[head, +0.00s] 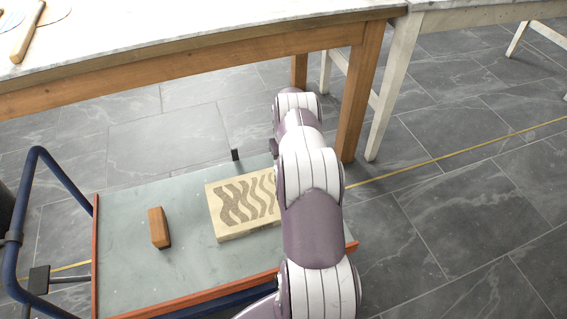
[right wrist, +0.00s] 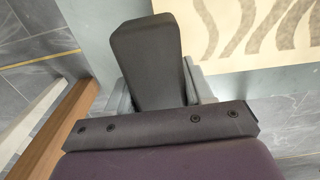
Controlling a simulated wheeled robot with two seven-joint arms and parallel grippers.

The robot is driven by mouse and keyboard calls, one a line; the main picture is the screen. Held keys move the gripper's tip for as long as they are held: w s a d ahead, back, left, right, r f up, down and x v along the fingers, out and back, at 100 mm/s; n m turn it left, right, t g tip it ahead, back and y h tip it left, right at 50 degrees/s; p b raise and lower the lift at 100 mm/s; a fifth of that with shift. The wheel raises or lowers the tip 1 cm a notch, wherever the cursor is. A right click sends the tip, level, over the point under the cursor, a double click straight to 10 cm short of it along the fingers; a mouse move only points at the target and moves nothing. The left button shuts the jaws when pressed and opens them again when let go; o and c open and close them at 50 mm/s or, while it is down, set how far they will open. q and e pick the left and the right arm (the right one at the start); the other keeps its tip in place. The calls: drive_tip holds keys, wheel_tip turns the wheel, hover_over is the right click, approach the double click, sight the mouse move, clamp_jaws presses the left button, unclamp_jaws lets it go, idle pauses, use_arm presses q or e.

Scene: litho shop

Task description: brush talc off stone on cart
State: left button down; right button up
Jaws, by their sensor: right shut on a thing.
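The stone (head: 231,229) is a cream slab with dark wavy bands, lying flat on the cart (head: 125,265); my right arm covers its right end in the head view. In the right wrist view part of the stone (right wrist: 230,58) and its bands show at the upper right. My right gripper (right wrist: 150,65) is shut, with its dark finger beside the stone's edge. What it holds is mostly hidden behind that finger, and I cannot tell what it is. I cannot make out loose talc. My left gripper is not in view.
A wooden block (head: 159,228) stands on the cart left of the stone. The cart has a red-brown rim and a blue handle (head: 27,190). A marble-topped wooden table (head: 170,43) is behind, with a wooden-handled tool (head: 27,32). Grey tiled floor is open at right.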

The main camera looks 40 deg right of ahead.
drive_tip(key=shift+r+p, duration=2.25)
drive_tip(key=shift+r, duration=0.75)
wheel_tip(320, 180, up, 3)
drive_tip(key=shift+r+p, duration=0.1)
drive_tip(key=shift+p, duration=1.15)
